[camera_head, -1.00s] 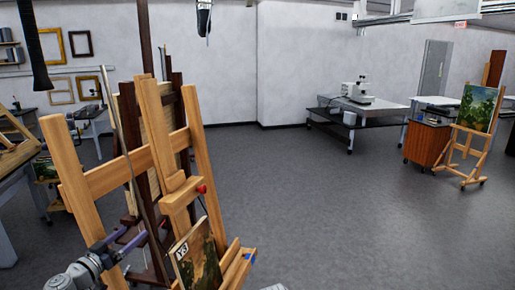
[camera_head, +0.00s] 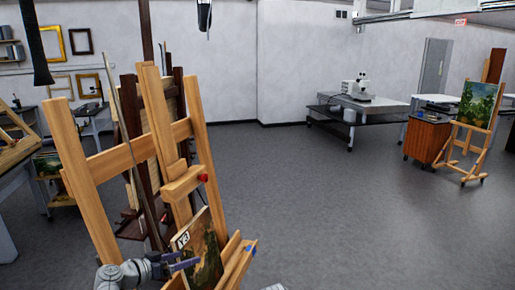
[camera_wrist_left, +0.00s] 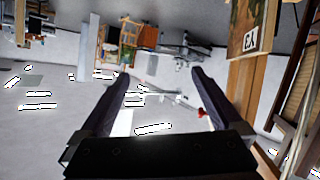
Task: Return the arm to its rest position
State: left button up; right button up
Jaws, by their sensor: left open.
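My left gripper (camera_head: 184,263) is low in the head view, in front of the lower part of a wooden easel (camera_head: 88,205). It is open, with nothing between its dark fingers in the left wrist view (camera_wrist_left: 160,74). A small painting marked Y3 (camera_head: 208,242) stands on the easel's ledge, just behind the fingers in the head view. In the left wrist view the painting (camera_wrist_left: 243,15) is at the upper right, apart from the fingers. My right gripper is not in view.
A dark easel (camera_head: 133,100) stands behind the wooden one. A table with a microscope (camera_head: 358,90), an orange-brown cabinet (camera_head: 427,140) and another easel with a painting (camera_head: 478,104) are farther back. The grey floor (camera_head: 330,210) in the middle is clear.

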pick_arm(q)
jog(key=s+d+f+m+g+y+b, duration=0.1)
jog(key=s+d+f+g+b, duration=0.3)
jog(key=d+f, duration=0.45)
jog(key=s+d+f+g+y+b, duration=0.1)
jog(key=s+d+f+g+b, duration=0.25)
jog(key=s+d+f, duration=0.5)
jog(key=s+f+n+g+y+b, duration=0.1)
jog(key=s+f+g+y+b, duration=0.2)
jog(key=s+f+y+b, duration=0.2)
jog(key=shift+s+a+f+n+g+y, duration=0.15)
jog(key=shift+s+f+n+g+y, duration=0.2)
jog(key=shift+s+f+y, duration=2)
jog(key=shift+w+f+h, duration=0.75)
jog(key=shift+w, duration=0.1)
